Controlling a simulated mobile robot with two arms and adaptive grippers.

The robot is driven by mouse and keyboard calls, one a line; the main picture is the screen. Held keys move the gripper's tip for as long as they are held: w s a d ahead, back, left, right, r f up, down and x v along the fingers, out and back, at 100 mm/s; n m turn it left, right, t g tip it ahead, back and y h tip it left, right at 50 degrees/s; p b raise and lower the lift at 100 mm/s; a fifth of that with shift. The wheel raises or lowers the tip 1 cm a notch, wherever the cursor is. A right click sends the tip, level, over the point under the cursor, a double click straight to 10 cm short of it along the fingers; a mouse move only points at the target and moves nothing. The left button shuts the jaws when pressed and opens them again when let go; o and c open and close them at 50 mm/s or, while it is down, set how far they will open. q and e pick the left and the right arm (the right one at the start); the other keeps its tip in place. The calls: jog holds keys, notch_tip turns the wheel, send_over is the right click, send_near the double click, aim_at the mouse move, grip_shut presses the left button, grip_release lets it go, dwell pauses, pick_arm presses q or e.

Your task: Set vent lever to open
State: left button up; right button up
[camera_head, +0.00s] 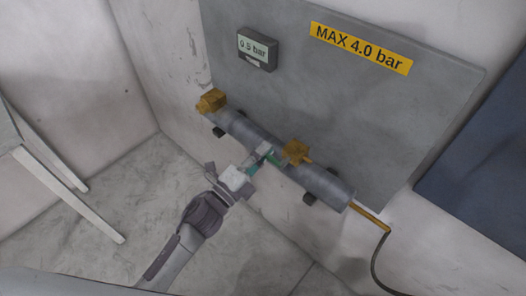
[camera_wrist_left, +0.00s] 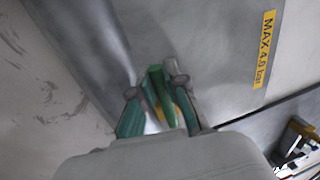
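The vent lever appears to be the green handle (camera_head: 273,158) beside the brass valve body (camera_head: 296,152) on the grey pipe. In the left wrist view the green handle (camera_wrist_left: 157,82) stands between the two fingers of my left gripper (camera_head: 262,158). The fingers, with teal pads, are close on both sides of it in the wrist view (camera_wrist_left: 160,98). I cannot tell whether both fingers press on it. A brass part shows behind the handle. My right gripper is not seen.
The grey pipe (camera_head: 324,183) runs along a grey wall panel (camera_head: 400,120). Another brass fitting (camera_head: 210,101) sits at its left end, and a thin brass tube (camera_head: 371,217) leads right to a hose. A display (camera_head: 257,48) reads 0.5 bar; a yellow sign (camera_head: 361,48) reads MAX 4.0 bar.

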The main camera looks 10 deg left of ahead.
pick_arm(q)
jog(key=o, duration=0.5)
jog(key=v, duration=1.2)
jog(key=shift+f, duration=0.1)
